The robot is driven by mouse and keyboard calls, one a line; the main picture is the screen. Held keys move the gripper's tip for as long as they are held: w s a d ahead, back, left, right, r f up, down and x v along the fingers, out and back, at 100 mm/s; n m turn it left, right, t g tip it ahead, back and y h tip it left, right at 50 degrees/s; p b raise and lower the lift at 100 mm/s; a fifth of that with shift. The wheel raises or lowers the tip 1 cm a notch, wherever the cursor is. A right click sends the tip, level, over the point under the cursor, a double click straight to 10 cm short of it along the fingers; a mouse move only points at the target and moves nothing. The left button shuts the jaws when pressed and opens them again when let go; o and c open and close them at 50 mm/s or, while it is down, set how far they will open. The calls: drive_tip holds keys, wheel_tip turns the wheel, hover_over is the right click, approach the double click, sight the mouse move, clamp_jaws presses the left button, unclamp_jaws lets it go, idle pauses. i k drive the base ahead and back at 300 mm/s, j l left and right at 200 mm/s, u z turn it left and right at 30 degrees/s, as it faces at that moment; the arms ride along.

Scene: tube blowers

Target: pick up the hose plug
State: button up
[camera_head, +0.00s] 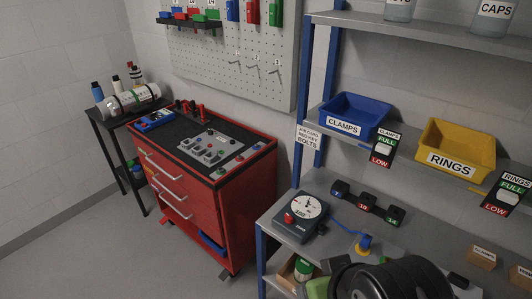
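A thin blue hose runs from the grey gauge (307,209) across the lower grey shelf on the right. It ends near a small blue and yellow fitting (365,244), which looks like the hose plug, though it is too small to be sure. The fitting rests on the shelf, just behind a large dark rounded shape at the bottom edge. I cannot tell whether that shape is part of my arm.
A red tool cabinet (196,190) stands left of the blue shelf post. The floor in front is clear.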

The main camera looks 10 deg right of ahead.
sight(364, 244)
drive_tip(key=z, duration=1.15)
